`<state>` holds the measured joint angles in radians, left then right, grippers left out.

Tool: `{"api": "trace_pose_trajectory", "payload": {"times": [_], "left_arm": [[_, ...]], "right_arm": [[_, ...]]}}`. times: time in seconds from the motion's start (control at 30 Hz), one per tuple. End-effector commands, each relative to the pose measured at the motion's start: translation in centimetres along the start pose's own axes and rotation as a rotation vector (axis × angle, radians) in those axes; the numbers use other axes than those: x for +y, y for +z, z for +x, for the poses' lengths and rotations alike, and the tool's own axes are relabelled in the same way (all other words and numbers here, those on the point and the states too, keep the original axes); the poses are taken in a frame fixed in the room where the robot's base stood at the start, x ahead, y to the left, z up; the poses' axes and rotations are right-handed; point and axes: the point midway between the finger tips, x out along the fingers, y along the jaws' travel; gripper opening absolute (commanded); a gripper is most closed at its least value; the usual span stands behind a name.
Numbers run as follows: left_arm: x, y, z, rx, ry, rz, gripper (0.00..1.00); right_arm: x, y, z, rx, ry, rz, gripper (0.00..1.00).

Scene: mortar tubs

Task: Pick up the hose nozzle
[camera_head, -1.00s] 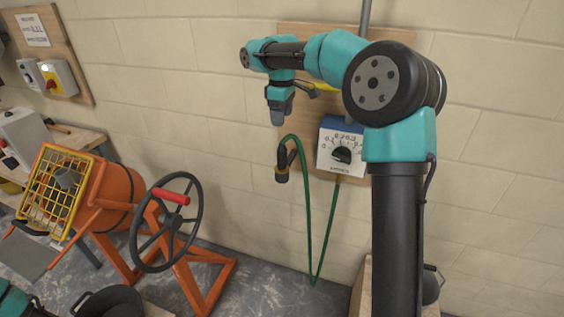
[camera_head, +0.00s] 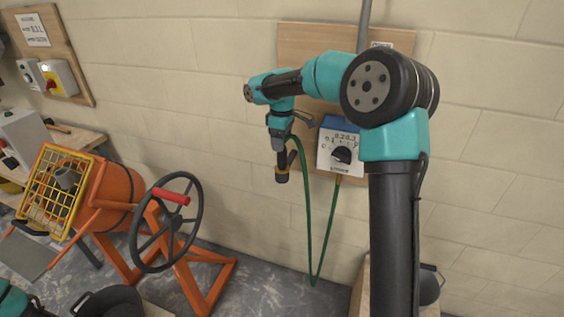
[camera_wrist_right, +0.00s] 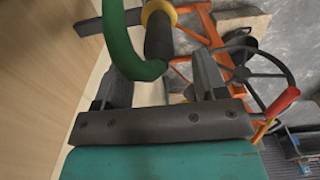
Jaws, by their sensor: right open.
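The hose nozzle (camera_head: 282,174) is dark with a yellow ring at its lower end. It hangs by the wall below the dosing panel's left edge, with the green hose (camera_head: 308,220) looping from its top. My right gripper (camera_head: 280,143) is open, pointing down right at the nozzle's upper part, which it partly hides. In the right wrist view, the nozzle (camera_wrist_right: 158,38) and the curved hose (camera_wrist_right: 122,45) show between and beyond the two spread fingers (camera_wrist_right: 160,78). I cannot tell whether a finger touches them.
A blue-and-white dial box (camera_head: 341,158) sits on the wooden wall board (camera_head: 320,40) to the right of the nozzle. An orange mixer (camera_head: 105,195) with a black handwheel (camera_head: 166,222) stands at left.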

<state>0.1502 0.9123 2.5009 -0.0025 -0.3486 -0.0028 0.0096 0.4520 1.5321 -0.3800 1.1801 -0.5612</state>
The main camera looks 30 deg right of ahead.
Motion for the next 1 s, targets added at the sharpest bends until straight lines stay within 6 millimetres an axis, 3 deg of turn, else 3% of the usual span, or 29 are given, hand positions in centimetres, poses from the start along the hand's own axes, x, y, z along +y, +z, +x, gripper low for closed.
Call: {"api": "trace_pose_trajectory", "payload": {"times": [0.4, 0.87, 1.0], "left_arm": [[0.0, 0.0, 0.0, 0.000, 0.000, 0.000, 0.43], [0.0, 0.0, 0.0, 0.000, 0.000, 0.000, 0.43], [0.0, 0.0, 0.0, 0.000, 0.000, 0.000, 0.43]], "right_arm": [[0.1, 0.0, 4.7, -0.001, -0.001, 0.000, 0.65], [0.1, 0.0, 4.8, 0.000, 0.000, 0.000, 0.65], [0.1, 0.0, 4.8, 0.000, 0.000, 0.000, 0.55]]}}
